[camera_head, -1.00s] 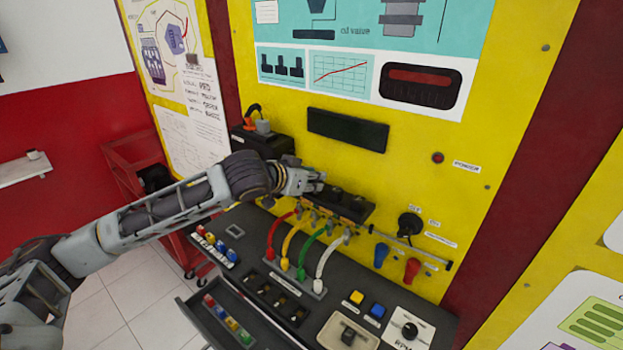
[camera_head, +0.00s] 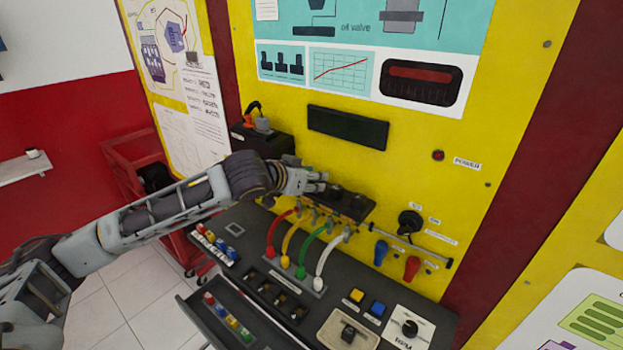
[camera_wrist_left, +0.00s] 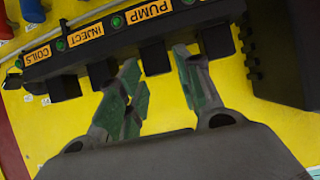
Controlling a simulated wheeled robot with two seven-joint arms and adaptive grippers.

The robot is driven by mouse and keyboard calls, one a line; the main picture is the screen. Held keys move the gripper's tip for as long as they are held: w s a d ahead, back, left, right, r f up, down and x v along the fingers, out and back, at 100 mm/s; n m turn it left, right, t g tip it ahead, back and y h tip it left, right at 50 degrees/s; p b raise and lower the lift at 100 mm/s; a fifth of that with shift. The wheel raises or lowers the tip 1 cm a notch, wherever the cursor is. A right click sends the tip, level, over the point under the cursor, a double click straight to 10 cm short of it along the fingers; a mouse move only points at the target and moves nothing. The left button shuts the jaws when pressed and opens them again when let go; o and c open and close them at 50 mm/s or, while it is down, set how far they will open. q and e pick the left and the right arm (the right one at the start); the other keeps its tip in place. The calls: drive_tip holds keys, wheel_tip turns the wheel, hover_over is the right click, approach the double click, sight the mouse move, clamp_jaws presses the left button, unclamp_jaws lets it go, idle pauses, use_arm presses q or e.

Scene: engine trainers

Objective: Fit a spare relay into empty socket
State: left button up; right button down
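A black relay strip (camera_wrist_left: 120,32) with orange labels COILS, INJECT and PUMP and green lights is mounted on the yellow panel; it also shows in the head view (camera_head: 345,204). Several dark blocks stand along its edge in the wrist view. My left gripper (camera_wrist_left: 156,62) is open at the strip, its green-padded fingers on either side of the dark block (camera_wrist_left: 155,57) by the PUMP label. I cannot tell whether they touch it. In the head view the left gripper (camera_head: 322,182) is at the strip's left end. No empty socket can be clearly told. My right gripper is out of view.
Red, yellow, green and white cables (camera_head: 318,262) arch just below the strip. The dark console (camera_head: 240,270) holds small coloured parts and a rack of dark pieces (camera_head: 275,297). A black box (camera_head: 262,140) stands left of the gripper.

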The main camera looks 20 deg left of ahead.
use_arm(q)
drive_tip(key=shift+s+a+r, duration=0.15)
drive_tip(key=shift+s+r, duration=0.1)
drive_tip(key=p+v, duration=0.1)
drive_tip(key=v, duration=0.1)
drive_tip(key=p+v, duration=0.1)
drive_tip(key=v, duration=0.1)
drive_tip(key=shift+r, duration=0.35)
idle(0.3)
idle(0.4)
wheel_tip(320, 180, up, 3)
drive_tip(key=p, duration=0.4)
drive_tip(key=shift+r, duration=0.2)
